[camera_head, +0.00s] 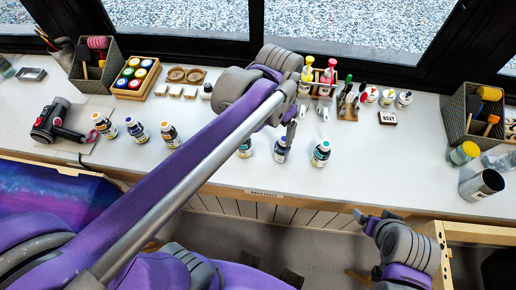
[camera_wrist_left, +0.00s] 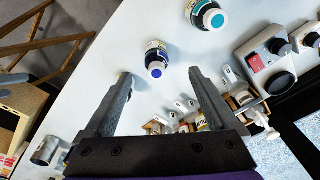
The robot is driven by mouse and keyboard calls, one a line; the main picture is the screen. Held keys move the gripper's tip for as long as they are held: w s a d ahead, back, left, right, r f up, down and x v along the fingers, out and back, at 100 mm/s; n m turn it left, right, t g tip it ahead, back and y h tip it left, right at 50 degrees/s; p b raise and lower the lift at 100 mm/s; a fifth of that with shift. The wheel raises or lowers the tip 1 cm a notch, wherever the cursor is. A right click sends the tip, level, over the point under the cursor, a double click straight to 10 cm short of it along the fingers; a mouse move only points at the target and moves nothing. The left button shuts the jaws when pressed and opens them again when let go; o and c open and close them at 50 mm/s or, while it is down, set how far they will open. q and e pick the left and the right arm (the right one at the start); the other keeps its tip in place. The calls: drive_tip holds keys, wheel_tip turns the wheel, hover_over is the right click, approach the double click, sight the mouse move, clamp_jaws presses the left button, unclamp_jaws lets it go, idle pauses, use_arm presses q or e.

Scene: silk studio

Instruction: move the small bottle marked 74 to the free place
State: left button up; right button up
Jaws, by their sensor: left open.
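Three small labelled bottles stand on the white counter at the middle: one partly hidden by my left arm (camera_head: 245,149), a blue-capped one (camera_head: 281,151) and a teal-capped one (camera_head: 320,155). I cannot read a 74 on any bottle. My left gripper (camera_head: 288,133) is open, close by the blue-capped bottle. In the left wrist view the open fingers (camera_wrist_left: 160,80) point at the blue-capped bottle (camera_wrist_left: 156,55), which stands just past the fingertips.
More small bottles (camera_head: 136,130) stand at the left beside a dark handheld device (camera_head: 52,121). Racks of tools and bottles (camera_head: 347,106) line the back. The counter right of the teal-capped bottle is clear.

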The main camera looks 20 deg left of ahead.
use_arm(q)
drive_tip(key=s+a+f+n+t, duration=0.4)
drive_tip(key=s+f, duration=0.3)
drive_tip(key=s, duration=0.3)
drive_tip(key=shift+s+a+f+n, duration=0.2)
drive_tip(key=shift+a+f+n, duration=0.15)
drive_tip(key=shift+a, duration=0.15)
